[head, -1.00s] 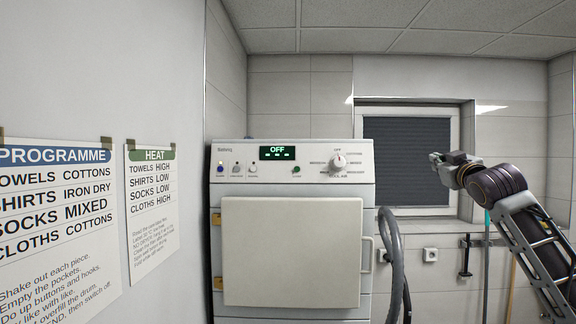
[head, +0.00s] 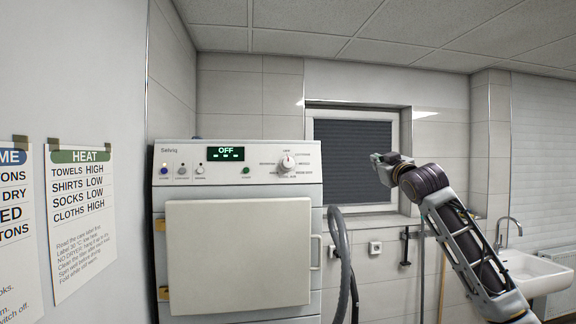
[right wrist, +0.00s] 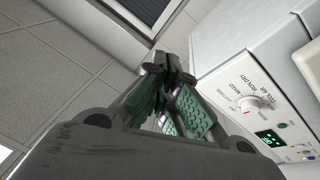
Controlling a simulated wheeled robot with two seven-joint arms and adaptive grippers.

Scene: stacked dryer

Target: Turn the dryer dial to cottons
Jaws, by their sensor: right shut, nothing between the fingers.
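The dryer dial (head: 288,162) is a white round knob at the right of the white dryer's control panel (head: 262,182), ringed by small printed labels. The display (head: 225,153) reads OFF in green. The dial also shows in the right wrist view (right wrist: 250,104), beside labels such as IRON DRY and COTTONS. My right gripper (head: 378,158) is shut and empty, to the right of the panel at about dial height, apart from it. Its closed fingers also show in the right wrist view (right wrist: 178,72). My left gripper is not in view.
The dryer door (head: 238,255) is closed below the panel. A grey hose (head: 341,245) hangs at the dryer's right side. A dark window blind (head: 352,160) is behind my right arm. A HEAT notice (head: 80,210) hangs at left; a sink (head: 535,272) stands at right.

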